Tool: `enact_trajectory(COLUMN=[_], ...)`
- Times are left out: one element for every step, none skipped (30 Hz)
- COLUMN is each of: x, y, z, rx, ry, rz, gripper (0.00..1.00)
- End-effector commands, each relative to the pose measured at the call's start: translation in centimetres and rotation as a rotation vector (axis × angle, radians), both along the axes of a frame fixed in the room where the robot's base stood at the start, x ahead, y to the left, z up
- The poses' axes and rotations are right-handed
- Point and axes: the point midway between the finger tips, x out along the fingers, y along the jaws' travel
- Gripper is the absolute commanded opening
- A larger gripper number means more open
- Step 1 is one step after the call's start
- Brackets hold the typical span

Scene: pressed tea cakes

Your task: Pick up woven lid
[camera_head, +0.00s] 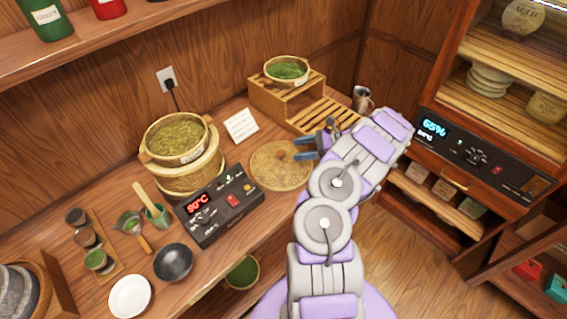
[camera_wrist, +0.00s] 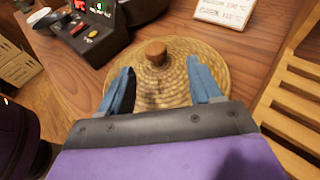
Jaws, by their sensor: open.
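The woven lid (camera_head: 277,172) is a round, tan, coiled disc lying flat on the wooden counter, right of the black control box. In the wrist view the woven lid (camera_wrist: 180,57) fills the middle, with a brown wooden knob (camera_wrist: 156,53) standing up from it. My gripper (camera_head: 308,148) is at the lid's right edge in the head view. In the wrist view my gripper (camera_wrist: 160,84) is open, its two blue fingers over the near part of the lid, with the knob beyond and between them. Nothing is between the fingers. Finger contact with the lid cannot be told.
The control box (camera_head: 219,205) and a steamer basket of leaves (camera_head: 177,139) stand left of the lid. A small white sign (camera_head: 241,125) stands behind it. A slatted wooden rack (camera_head: 321,116) is close behind and right. Bowls and tools occupy the front left.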

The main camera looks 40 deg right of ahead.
Motion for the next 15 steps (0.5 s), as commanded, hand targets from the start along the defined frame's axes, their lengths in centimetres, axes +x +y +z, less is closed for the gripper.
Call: enact_trajectory(x=[0.4,0.5,0.7,0.8,0.9,1.0,1.1,1.2,1.3,1.5,1.7,2.0,2.3,2.6,3.0], y=[0.8,1.1,1.3,1.4,1.4,1.4,1.4,1.5,1.5,1.6,1.7,2.0,2.3,2.6,3.1], z=[-0.1,-0.2,-0.2,-0.3,-0.3,-0.4,-0.5,-0.5,-0.6,-0.8,-0.9,-1.1,-1.2,-1.4,-1.6], rx=[0.005,0.005,0.003,0.001,0.0,0.001,0.002,0.003,0.004,0.006,0.007,0.007,0.006,0.006,0.008], ry=[-0.002,-0.002,-0.001,-0.002,-0.001,0.0,-0.001,-0.001,-0.001,-0.002,-0.001,-0.001,0.0,0.0,-0.001], rz=[0.004,0.004,0.003,0.002,0.001,0.001,0.001,0.001,0.0,0.0,0.001,0.001,0.002,0.003,0.004], gripper=[0.64,0.64,0.64,0.64,0.64,0.64,0.64,0.64,0.64,0.64,0.64,0.64,0.64,0.64,0.64])
